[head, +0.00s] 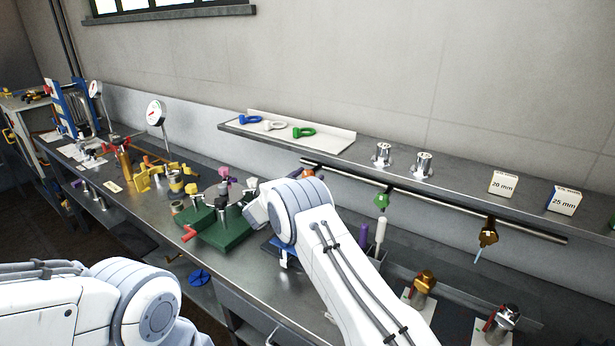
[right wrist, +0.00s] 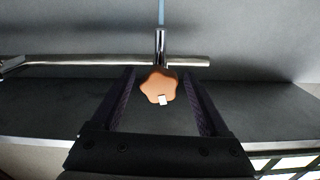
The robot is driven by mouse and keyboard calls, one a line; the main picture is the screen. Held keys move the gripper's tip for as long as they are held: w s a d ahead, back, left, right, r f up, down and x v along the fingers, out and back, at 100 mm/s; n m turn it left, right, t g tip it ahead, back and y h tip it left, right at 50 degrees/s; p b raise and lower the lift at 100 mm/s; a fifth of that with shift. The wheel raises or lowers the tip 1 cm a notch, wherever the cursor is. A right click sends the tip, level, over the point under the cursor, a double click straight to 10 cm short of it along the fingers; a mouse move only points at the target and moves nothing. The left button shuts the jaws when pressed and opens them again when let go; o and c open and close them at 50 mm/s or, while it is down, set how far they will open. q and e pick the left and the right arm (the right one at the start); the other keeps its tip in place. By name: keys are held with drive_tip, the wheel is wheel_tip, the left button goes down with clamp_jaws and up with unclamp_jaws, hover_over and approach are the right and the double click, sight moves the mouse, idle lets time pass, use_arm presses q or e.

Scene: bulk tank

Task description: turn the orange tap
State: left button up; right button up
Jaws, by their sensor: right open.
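The orange tap (head: 309,171) is near the left end of the rail under the shelf in the head view, partly hidden by my right arm. In the right wrist view its star-shaped orange knob (right wrist: 158,85) has a white mark and faces the camera. My right gripper (right wrist: 159,72) is open, with one dark finger on each side of the knob. Gaps show between the knob and both fingers. In the head view my right wrist hides the fingers. My left arm shows at lower left; its gripper is out of view.
The rail (head: 420,197) also carries a green tap (head: 382,202) and a brown-gold tap (head: 488,237). The shelf (head: 375,150) above holds coloured rings and boxes. A green block (head: 225,232) and other tools crowd the bench to the left.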

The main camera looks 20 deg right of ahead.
clamp_jaws()
drive_tip(key=m+b, duration=0.1)
drive_tip(key=b, duration=0.2)
drive_tip(key=shift+f+m, duration=0.25)
drive_tip(key=shift+m, duration=0.15)
drive_tip(key=shift+m+b, duration=0.4)
drive_tip(key=shift+r, duration=0.25)
unclamp_jaws()
drive_tip(key=shift+a, duration=0.1)
